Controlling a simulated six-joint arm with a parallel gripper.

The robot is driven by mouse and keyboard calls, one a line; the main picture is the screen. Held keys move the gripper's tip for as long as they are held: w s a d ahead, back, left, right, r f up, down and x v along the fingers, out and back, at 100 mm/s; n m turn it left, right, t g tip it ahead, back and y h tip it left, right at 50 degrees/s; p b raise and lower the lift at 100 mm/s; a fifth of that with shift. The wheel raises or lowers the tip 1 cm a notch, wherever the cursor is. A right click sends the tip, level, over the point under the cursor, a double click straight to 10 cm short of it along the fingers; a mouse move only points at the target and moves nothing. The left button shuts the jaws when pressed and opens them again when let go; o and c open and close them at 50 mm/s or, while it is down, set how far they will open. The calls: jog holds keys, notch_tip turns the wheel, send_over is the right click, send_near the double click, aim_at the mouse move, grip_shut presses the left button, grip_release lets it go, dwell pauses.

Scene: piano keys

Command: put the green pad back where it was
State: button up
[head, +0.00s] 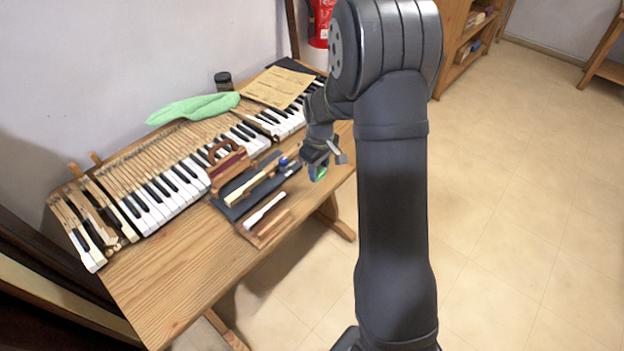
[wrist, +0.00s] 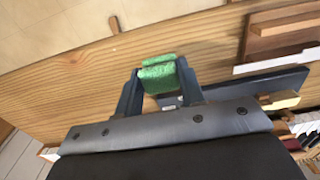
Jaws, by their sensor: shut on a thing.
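My gripper (head: 320,165) is shut on a small green pad (head: 319,174) near the right part of the table's front edge. In the wrist view the pad (wrist: 160,77) sits between the two dark fingers of my gripper (wrist: 158,82), with a green strip along its upper side. The wooden table top (wrist: 75,90) shows behind the pad, which appears to be held above it. A dark flat mat or tray (head: 236,207) bearing tools lies left of my gripper; in the wrist view it shows at the right (wrist: 265,82). I cannot tell the pad's former place.
Piano keys (head: 170,190) run along the back of the table (head: 180,280). A green cloth (head: 195,107) and a paper sheet (head: 275,87) lie on them. A brown block with an arched handle (head: 228,168) stands near the mat. The table's front left is clear.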

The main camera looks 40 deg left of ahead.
aim_at(312, 187)
jog(key=shift+s+a+f, duration=0.2)
jog(key=shift+a+f, duration=0.1)
jog(key=shift+a, duration=0.15)
jog(key=shift+s+a+f, duration=0.15)
jog(key=shift+a+f, duration=0.15)
jog(key=shift+a, duration=0.15)
jog(key=shift+f, duration=2)
jog(key=shift+f, duration=0.2)
jog(key=o, duration=0.9)
notch_tip(312, 187, up, 12)
jog(key=shift+r, duration=0.2)
jog(key=shift+f, duration=0.15)
